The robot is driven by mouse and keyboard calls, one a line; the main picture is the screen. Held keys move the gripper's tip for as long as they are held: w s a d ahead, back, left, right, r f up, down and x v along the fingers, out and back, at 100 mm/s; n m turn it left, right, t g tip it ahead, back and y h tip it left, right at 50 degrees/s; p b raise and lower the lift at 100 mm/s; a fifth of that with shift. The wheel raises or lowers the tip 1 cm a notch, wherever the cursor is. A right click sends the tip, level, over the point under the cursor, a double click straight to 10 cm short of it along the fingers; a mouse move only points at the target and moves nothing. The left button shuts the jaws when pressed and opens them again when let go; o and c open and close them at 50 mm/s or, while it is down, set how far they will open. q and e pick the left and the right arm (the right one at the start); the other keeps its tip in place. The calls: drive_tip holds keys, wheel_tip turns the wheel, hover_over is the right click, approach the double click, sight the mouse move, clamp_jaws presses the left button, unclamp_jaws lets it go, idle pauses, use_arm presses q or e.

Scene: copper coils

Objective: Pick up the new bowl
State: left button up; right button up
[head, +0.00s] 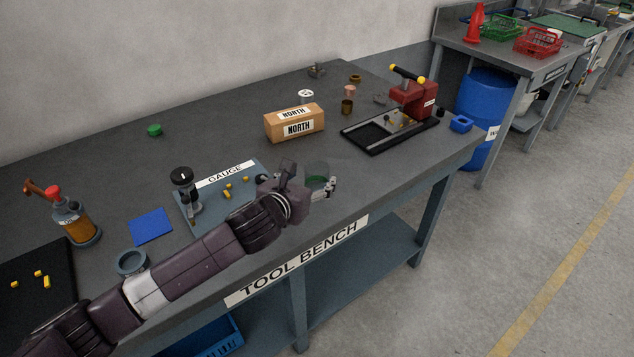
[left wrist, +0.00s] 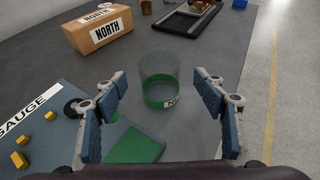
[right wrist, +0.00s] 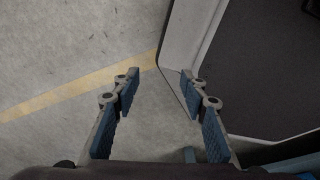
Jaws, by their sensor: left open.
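A clear, see-through bowl (left wrist: 160,95) with a green band low down and a small white label, only partly readable, stands on the bench. In the head view the bowl (head: 318,181) is partly hidden by my left gripper (head: 309,180). In the left wrist view the open left gripper (left wrist: 160,76) points at the bowl, one finger on each side, with visible gaps and nothing held. My right gripper (right wrist: 158,80) is open and empty over the floor beside a pale-edged dark surface. It is not in the head view.
The tool bench (head: 240,110) carries a NORTH box (head: 295,124), a blue-grey GAUGE mat (head: 212,205), a red press on a black tray (head: 375,144) and an oil bottle (head: 75,224). A green square (left wrist: 135,145) lies close to the bowl. Bench surface behind the bowl is clear.

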sight(321, 170)
use_arm(q)
drive_tip(key=shift+w+d+f, duration=0.1)
drive_tip(key=shift+w, duration=0.1)
drive_tip(key=shift+w+d+f, duration=0.1)
drive_tip(key=shift+w+f, duration=0.05)
drive_tip(key=shift+w, duration=0.15)
drive_tip(key=x, duration=0.3)
drive_tip(key=shift+f, duration=0.15)
drive_tip(key=shift+w+d+f, duration=0.2)
drive_tip(key=shift+w+f, duration=0.1)
drive_tip(key=shift+w, duration=0.25)
use_arm(e)
drive_tip(key=shift+w+a+r, duration=0.15)
drive_tip(key=shift+w, duration=0.55)
use_arm(q)
drive_tip(key=shift+c, duration=0.7)
drive_tip(key=c, duration=1)
drive_tip(key=shift+r, duration=0.1)
drive_tip(key=shift+c, duration=0.9)
use_arm(e)
drive_tip(key=shift+s+a, duration=0.1)
drive_tip(key=shift+s, duration=0.15)
